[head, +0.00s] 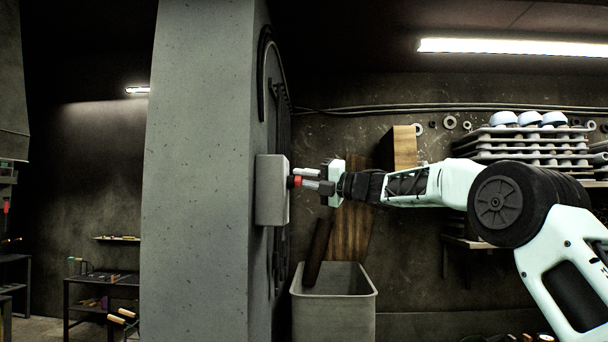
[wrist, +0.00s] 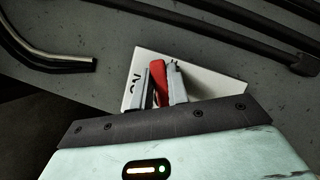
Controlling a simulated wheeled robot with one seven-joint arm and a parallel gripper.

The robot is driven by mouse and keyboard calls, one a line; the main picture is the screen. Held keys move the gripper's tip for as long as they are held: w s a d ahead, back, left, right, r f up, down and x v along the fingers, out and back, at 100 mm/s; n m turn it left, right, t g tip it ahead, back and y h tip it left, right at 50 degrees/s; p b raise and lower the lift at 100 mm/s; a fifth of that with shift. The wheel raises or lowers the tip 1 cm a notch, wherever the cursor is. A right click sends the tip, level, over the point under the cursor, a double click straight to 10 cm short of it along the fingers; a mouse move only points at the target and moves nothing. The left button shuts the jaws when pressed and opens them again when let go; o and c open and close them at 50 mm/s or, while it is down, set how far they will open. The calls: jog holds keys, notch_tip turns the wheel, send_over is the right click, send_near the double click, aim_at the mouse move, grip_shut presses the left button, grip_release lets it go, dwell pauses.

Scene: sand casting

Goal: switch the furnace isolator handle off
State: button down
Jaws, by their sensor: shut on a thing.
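The furnace isolator is a pale grey box (head: 271,190) fixed to the side of a tall grey pillar in the head view. Its red handle (head: 294,181) sticks out toward my gripper. In the wrist view the isolator's plate (wrist: 208,80) is white with dark lettering at its left, partly hidden by my gripper. The red handle (wrist: 160,82) lies between the two fingers there. My gripper (head: 308,181) reaches in from the right, with its fingers shut on the handle. The handle's exact angle is partly hidden by the fingers.
A grey bin (head: 334,310) holding boards stands below my gripper. Shelves (head: 520,150) with pale bowls are at the back right. Dark bars and a curved pipe (wrist: 50,62) run along the pillar face close to the isolator. A workbench (head: 100,295) stands far left.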

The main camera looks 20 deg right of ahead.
jog(key=shift+w+d+f+m+h+p, duration=0.15)
jog(key=shift+m+h+p, duration=0.15)
jog(key=shift+m+p, duration=0.4)
jog(key=shift+s+a+f+m+h+p, duration=0.15)
jog(key=shift+m+h+p, duration=0.15)
jog(key=shift+m+p, duration=0.35)
jog(key=shift+w+d+f+m+h+p, duration=0.15)
jog(key=shift+m+h+p, duration=0.25)
jog(key=shift+m, duration=0.45)
jog(key=c, duration=1.4)
grip_release()
jog(key=shift+o, duration=0.2)
jog(key=b+v, duration=0.8)
jog(key=v, duration=0.9)
jog(key=shift+d+b, duration=0.25)
jog(key=shift+b, duration=0.1)
